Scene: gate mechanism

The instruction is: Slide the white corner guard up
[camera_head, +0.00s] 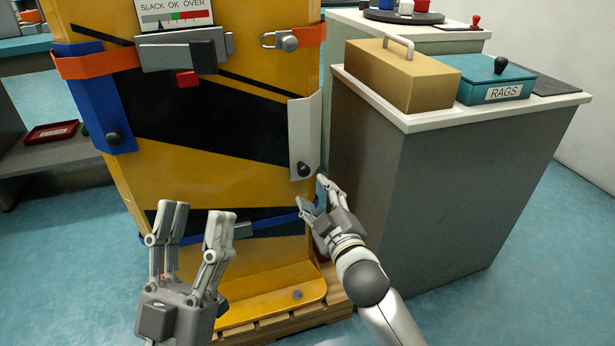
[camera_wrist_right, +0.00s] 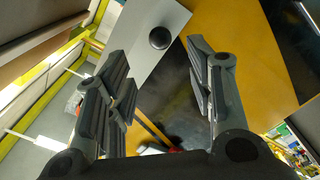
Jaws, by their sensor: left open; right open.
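The white corner guard (camera_head: 303,135) sits on the right edge of the yellow and black panel, with a round black knob (camera_head: 303,168) near its lower end. The guard also shows in the right wrist view (camera_wrist_right: 150,22), with its knob (camera_wrist_right: 159,38) beyond the fingertips. My right gripper (camera_head: 322,196) is open just below the guard, apart from the knob; in its wrist view the open fingers (camera_wrist_right: 160,85) have nothing between them. My left gripper (camera_head: 194,222) is open and empty, fingers up, in front of the panel's lower part.
A blue corner guard (camera_head: 100,100) with a black knob is on the panel's left edge. An orange strap (camera_head: 95,64) and a grey buckle (camera_head: 185,50) cross the panel's upper part. A grey cabinet (camera_head: 430,180) stands close on the right, bearing a tan box (camera_head: 400,75) and a teal RAGS box (camera_head: 500,82).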

